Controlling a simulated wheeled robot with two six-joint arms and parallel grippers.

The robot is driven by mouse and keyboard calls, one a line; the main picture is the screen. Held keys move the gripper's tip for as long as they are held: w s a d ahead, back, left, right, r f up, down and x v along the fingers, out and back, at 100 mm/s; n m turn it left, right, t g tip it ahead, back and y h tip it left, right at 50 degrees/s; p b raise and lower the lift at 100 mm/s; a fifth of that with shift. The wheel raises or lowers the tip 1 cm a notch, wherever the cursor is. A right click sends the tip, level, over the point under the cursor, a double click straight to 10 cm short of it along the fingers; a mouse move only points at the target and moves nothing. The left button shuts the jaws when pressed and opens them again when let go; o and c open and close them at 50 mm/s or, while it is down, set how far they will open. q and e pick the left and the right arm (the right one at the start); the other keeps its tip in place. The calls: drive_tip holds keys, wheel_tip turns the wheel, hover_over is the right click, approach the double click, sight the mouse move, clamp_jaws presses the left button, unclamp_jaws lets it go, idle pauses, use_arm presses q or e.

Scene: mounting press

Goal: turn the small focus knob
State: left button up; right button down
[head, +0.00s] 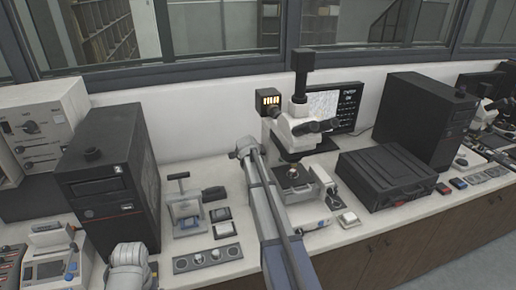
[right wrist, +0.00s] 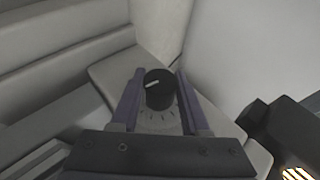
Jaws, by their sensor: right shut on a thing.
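In the right wrist view the small focus knob (right wrist: 159,90) is a round black knob with a white pointer line, above a pale ring with dark scale marks. My right gripper (right wrist: 160,88) has its two purple-grey fingers around the knob, one on each side, and is shut on it. The pointer line lies nearly level, towards the left of the knob face. In the head view the white microscope (head: 297,126) stands at the back of the bench. My right arm reaches up to its left side and hides the knob. My left gripper is not in view.
A black case (head: 386,172) lies right of the microscope. A dark computer tower (head: 112,172) and a small lever press (head: 187,208) stand to the left. A lamp box (head: 269,101) is close behind my right wrist, and a screen (head: 335,106) is behind the microscope.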

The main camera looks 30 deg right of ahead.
drive_tip(key=shift+g+y+p, duration=0.3)
drive_tip(key=shift+g+p, duration=0.45)
drive_tip(key=shift+g, duration=0.05)
drive_tip(key=shift+s, duration=0.1)
drive_tip(key=shift+c, duration=1.9)
unclamp_jaws()
drive_tip(key=p+v, duration=0.6)
drive_tip(key=v, duration=0.1)
drive_tip(key=shift+a+r, duration=0.15)
drive_tip(key=shift+r, duration=0.2)
